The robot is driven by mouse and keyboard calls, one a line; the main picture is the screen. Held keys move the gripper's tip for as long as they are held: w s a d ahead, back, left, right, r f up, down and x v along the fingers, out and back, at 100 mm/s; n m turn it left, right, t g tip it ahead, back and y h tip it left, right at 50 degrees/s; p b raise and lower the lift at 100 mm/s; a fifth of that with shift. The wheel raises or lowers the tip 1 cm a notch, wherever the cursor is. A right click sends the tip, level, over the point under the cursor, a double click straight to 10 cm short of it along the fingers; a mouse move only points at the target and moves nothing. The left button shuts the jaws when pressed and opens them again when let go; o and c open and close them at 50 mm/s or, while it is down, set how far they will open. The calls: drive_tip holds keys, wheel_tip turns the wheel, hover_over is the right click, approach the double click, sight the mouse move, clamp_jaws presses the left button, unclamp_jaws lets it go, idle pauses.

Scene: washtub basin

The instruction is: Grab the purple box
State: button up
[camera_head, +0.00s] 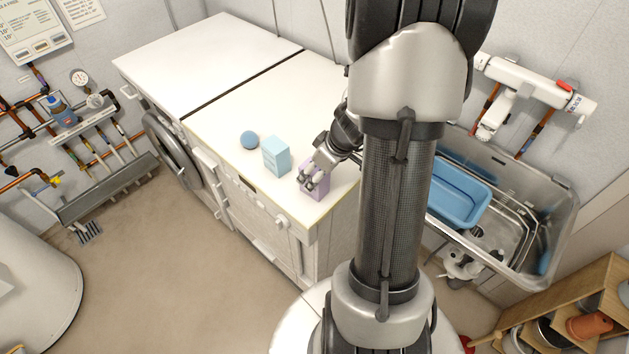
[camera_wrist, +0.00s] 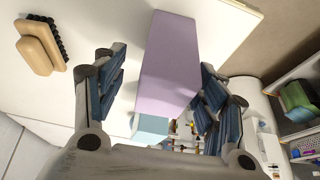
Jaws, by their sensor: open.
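The purple box (camera_head: 317,188) stands on the white worktop near its front right corner, in the head view. My gripper (camera_head: 313,176) is at the box, over its upper part. In the wrist view the purple box (camera_wrist: 168,68) lies between the two open fingers of my gripper (camera_wrist: 160,95). A small gap shows on the left side; the right finger is close to the box, and I cannot tell whether it touches. My gripper partly hides the box in the head view.
A light blue box (camera_head: 276,157) and a blue ball (camera_head: 250,140) stand left of the purple box. A wooden brush (camera_wrist: 42,45) lies on the worktop in the wrist view. A metal sink (camera_head: 548,215) with a blue basin (camera_head: 458,192) is to the right.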

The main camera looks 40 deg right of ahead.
drive_tip(key=x, duration=0.1)
drive_tip(key=b+x, duration=0.1)
drive_tip(key=x, duration=0.2)
drive_tip(key=shift+w+a+f, duration=0.2)
drive_tip(key=shift+a+f, duration=0.1)
drive_tip(key=shift+c, duration=0.6)
drive_tip(key=c, duration=1.1)
